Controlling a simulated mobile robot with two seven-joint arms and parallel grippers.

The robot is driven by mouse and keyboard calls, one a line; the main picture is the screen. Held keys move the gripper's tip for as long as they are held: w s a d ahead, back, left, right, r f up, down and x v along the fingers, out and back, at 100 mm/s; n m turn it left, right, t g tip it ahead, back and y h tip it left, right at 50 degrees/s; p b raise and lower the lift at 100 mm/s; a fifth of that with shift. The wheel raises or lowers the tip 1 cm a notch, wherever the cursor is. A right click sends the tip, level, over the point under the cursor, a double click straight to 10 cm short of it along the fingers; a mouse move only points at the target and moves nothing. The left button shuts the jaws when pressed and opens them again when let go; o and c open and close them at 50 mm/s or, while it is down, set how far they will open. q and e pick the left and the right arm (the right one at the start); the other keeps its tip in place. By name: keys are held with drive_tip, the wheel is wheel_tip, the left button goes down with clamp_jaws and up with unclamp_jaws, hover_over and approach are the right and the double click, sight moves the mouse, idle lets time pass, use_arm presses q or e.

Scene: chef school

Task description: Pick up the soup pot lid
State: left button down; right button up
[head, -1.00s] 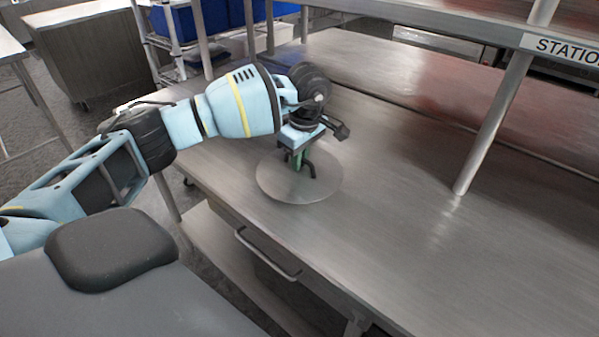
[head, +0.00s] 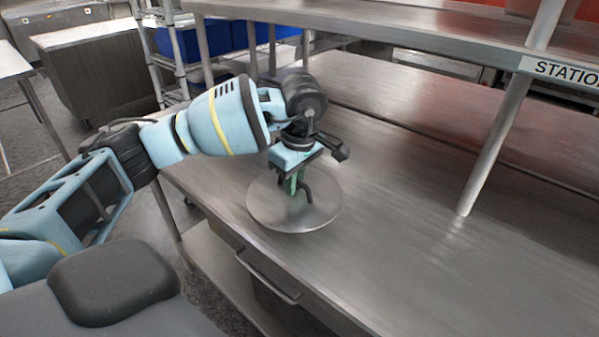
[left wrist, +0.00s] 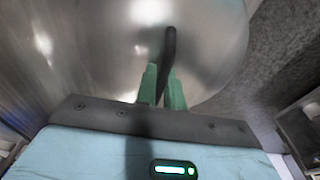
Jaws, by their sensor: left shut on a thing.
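The soup pot lid (head: 275,212) is a round, shiny metal disc with a dark curved handle (head: 309,190). It is at the table's near left edge in the head view. My left gripper (head: 293,186) is above the lid, its green fingers shut on the handle. In the left wrist view the green fingertips (left wrist: 162,85) pinch the handle (left wrist: 169,50), and the lid (left wrist: 205,40) spreads out behind them. Whether the lid is clear of the table is hard to tell. My right gripper is not in view.
The steel table (head: 400,240) is bare to the right of the lid. A post (head: 495,145) holds a raised shelf (head: 400,30) with a STATION label. A drawer handle (head: 268,278) is on the table's front. Blue bins (head: 215,38) are on a rack behind.

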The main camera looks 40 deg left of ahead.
use_arm(q)
approach(277, 229)
drive_tip(key=f, duration=0.5)
drive_tip(key=shift+w+a+f, duration=0.15)
drive_tip(key=shift+a+f, duration=0.05)
drive_tip(key=shift+a, duration=0.1)
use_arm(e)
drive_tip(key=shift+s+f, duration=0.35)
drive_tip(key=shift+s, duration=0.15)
